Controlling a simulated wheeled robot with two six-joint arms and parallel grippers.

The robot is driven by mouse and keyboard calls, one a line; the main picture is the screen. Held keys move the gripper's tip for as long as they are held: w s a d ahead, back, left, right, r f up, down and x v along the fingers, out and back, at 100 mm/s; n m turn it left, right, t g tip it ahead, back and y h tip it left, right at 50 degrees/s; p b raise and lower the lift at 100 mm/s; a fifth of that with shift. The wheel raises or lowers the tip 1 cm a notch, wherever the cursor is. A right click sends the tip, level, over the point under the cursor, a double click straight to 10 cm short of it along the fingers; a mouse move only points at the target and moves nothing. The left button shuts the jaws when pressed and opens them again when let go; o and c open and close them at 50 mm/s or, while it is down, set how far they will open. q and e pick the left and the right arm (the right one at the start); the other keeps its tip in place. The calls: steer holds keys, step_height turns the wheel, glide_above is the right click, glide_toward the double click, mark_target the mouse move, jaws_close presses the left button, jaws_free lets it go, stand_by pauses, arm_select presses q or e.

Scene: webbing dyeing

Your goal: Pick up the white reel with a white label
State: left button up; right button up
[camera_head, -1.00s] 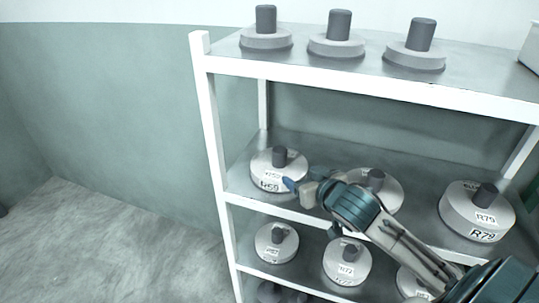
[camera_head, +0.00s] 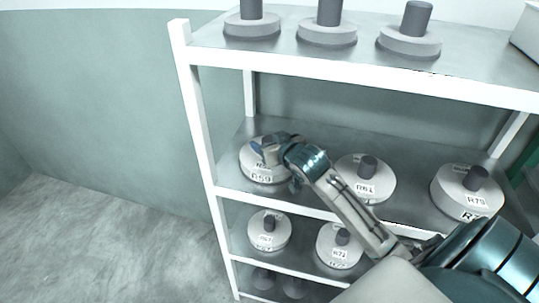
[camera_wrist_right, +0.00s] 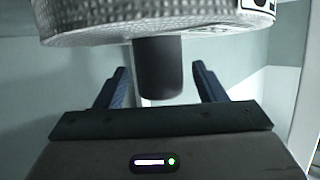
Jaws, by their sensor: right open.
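A white reel with a white label (camera_head: 262,170), its lower marking reading about R59, stands on the middle shelf at the left. My right gripper (camera_head: 264,148) is at the top of this reel and hides its dark hub from the head view. In the right wrist view the jaws (camera_wrist_right: 160,88) are open, with the dark hub (camera_wrist_right: 158,68) between the two blue fingers. The reel's pale textured body (camera_wrist_right: 110,25) fills the top of that view. My left gripper is not in view.
More labelled white reels stand on the middle shelf, one at centre (camera_head: 378,190) and one at right (camera_head: 452,195). Others (camera_head: 266,240) sit on the shelf below. Grey bases with dark posts (camera_head: 408,45) stand on top. A white shelf post (camera_head: 200,130) rises left of the reel.

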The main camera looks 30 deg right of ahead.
steer(key=shift+x, duration=1.05)
steer(key=shift+s, duration=0.2)
steer(key=shift+c, duration=0.6)
jaws_close()
steer(key=shift+r, duration=0.1)
